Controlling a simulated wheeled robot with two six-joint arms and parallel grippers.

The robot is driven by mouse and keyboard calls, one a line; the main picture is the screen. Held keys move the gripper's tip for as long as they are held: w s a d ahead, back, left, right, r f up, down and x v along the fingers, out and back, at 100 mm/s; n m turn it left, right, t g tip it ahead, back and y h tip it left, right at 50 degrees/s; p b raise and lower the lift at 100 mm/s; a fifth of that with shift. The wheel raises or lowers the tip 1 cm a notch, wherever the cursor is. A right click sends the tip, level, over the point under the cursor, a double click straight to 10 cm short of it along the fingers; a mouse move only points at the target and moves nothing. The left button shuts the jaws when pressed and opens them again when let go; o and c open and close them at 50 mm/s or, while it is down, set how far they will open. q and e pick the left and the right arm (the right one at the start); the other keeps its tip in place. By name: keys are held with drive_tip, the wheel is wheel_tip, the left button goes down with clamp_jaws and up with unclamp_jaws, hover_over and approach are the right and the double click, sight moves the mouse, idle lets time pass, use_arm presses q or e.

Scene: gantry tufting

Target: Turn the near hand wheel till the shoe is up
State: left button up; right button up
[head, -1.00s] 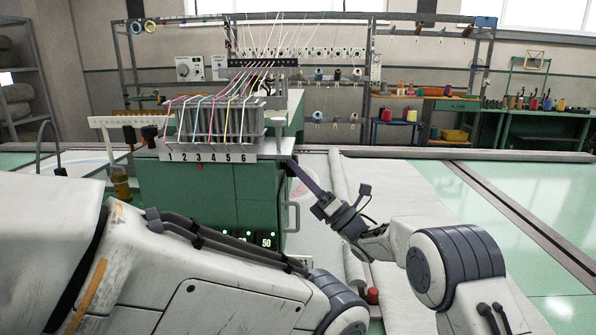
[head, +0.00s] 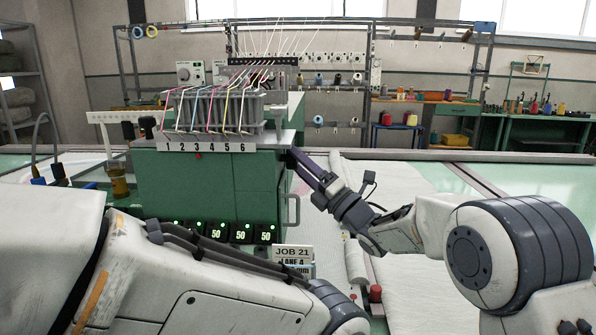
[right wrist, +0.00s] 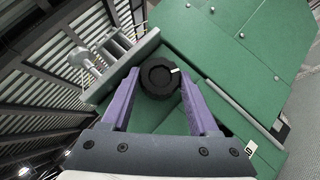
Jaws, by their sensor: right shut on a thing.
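The near hand wheel (right wrist: 158,78) shows in the right wrist view as a round black knob with a white mark at its upper right. It sits between the two purple fingers of my right gripper (right wrist: 160,85), which is shut on it. In the head view my right gripper (head: 298,157) reaches the right side of the green machine head (head: 205,190), where the wheel cannot be made out. I cannot make out the shoe in either view. My left arm crosses the lower left of the head view, but its gripper is not in view.
Grey thread tubes (head: 212,110) stand above the plate numbered 1 to 6 (head: 205,146). Lit displays (head: 217,232) and a JOB 21 sign (head: 292,252) sit low on the machine front, close above my left arm. White cloth (head: 405,180) lies to the right.

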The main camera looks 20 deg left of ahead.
drive_tip(key=shift+r+m+g+h+p, duration=0.3)
drive_tip(key=shift+m+h+p, duration=1.3)
drive_tip(key=shift+p, duration=1.95)
drive_tip(key=shift+r+m+g+h+p, duration=0.1)
drive_tip(key=shift+m+g+h+p, duration=0.35)
drive_tip(key=shift+m+h+p, duration=2.1)
drive_tip(key=shift+r+m+g+h+p, duration=0.3)
drive_tip(key=shift+m+p, duration=0.75)
drive_tip(key=shift+p, duration=3.45)
drive_tip(key=shift+f, duration=0.1)
